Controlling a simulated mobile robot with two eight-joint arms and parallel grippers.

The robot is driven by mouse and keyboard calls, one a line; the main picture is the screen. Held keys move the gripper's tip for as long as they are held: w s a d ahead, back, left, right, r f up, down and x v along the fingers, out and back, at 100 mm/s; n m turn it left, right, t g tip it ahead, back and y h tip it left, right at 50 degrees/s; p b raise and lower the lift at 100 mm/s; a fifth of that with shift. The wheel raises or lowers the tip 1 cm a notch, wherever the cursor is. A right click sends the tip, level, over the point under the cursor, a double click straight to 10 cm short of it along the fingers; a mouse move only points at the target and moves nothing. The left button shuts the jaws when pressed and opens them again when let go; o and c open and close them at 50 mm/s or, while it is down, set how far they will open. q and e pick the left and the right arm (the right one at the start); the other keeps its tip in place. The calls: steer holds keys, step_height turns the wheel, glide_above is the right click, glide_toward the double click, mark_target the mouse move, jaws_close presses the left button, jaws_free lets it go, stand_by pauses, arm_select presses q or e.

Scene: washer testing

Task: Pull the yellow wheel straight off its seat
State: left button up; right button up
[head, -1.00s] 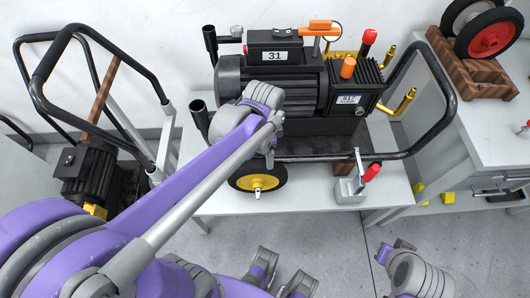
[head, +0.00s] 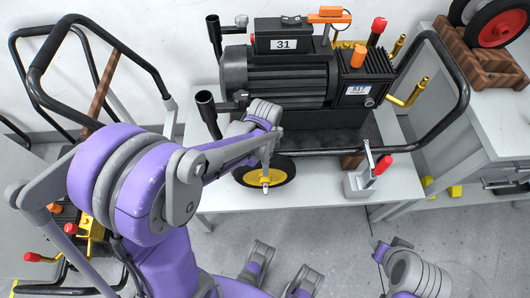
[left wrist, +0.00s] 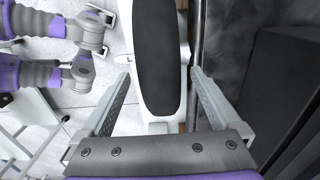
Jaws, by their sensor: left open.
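The yellow wheel (head: 281,172) has a yellow hub, a black tyre and a pale pin at its centre. It stands upright at the front left of the pump cart, at the table's front edge. My left gripper (head: 268,152) is at the top of the wheel. In the left wrist view the black tyre (left wrist: 160,55) lies between the two open fingers of the left gripper (left wrist: 158,95), with a visible gap on each side. The back of the wheel and its seat are hidden.
The pump (head: 275,75) stands behind the wheel, with a black tubular handle (head: 455,75) curving right. A small clamp with a red-tipped lever (head: 370,178) stands right of the wheel. A red-hubbed wheel rests on a wooden block (head: 482,62). Floor in front is partly open.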

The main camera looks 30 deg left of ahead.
arm_select(q)
steer(key=shift+f, duration=0.1)
jaws_close()
stand_by(0.5)
steer(key=shift+s+d, duration=0.35)
steer(key=shift+s, duration=0.2)
steer(key=shift+s+d, duration=0.3)
steer(key=shift+s, duration=0.2)
steer(key=shift+s+d, duration=0.35)
steer(key=shift+s, duration=0.2)
steer(key=shift+s+d, duration=0.3)
steer(key=shift+s, duration=0.2)
steer(key=shift+s, duration=0.1)
steer(key=shift+s+d, duration=0.65)
steer(key=shift+s, duration=0.35)
